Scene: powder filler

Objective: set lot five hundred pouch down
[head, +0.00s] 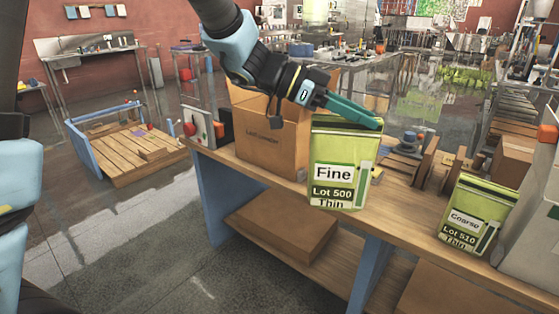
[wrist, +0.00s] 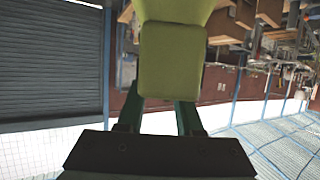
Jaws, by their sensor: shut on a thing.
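The green Lot 500 pouch (head: 335,165), labelled "Fine" and "Thin", hangs upright in my gripper in the head view. My gripper (head: 372,121) is shut on its top edge. The pouch shows in front of the bench (head: 225,158) and the cardboard box; whether its base touches the bench top cannot be told. In the wrist view the pouch (wrist: 172,60) fills the upper middle, between the fingers of my gripper (wrist: 158,108). A second green pouch, Lot 510 "Coarse" (head: 475,218), stands on the bench at the right.
An open cardboard box (head: 268,140) stands on the bench left of the held pouch. Wooden and metal parts (head: 412,150) lie on the bench to the right. A grey machine (head: 535,235) stands at the right edge.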

